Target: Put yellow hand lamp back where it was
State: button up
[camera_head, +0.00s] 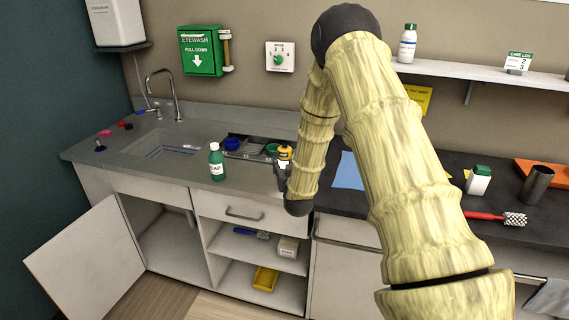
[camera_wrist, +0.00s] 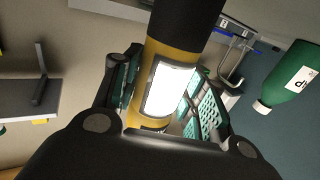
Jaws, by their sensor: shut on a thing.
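The yellow hand lamp (camera_head: 285,153) has a black end and stands roughly upright in my gripper, above the counter, in the head view. In the wrist view the lamp (camera_wrist: 155,62) fills the middle, with a bright white panel on its side. My gripper (camera_wrist: 160,98) is shut on it, with a green-padded finger on each side. In the head view my gripper (camera_head: 283,172) is partly hidden by my arm. I cannot tell whether the lamp touches anything below it.
A green soap bottle (camera_head: 217,164) stands on the counter left of the lamp. A divided tray (camera_head: 250,154) with blue and green round items lies behind it. The sink (camera_head: 160,145) is further left. A cabinet door (camera_head: 87,260) hangs open. A wall shelf (camera_head: 480,74) runs at the upper right.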

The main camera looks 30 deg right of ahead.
jog(key=o, duration=0.6)
jog(key=shift+f, duration=0.1)
jog(key=o, duration=0.5)
jog(key=shift+r, duration=0.2)
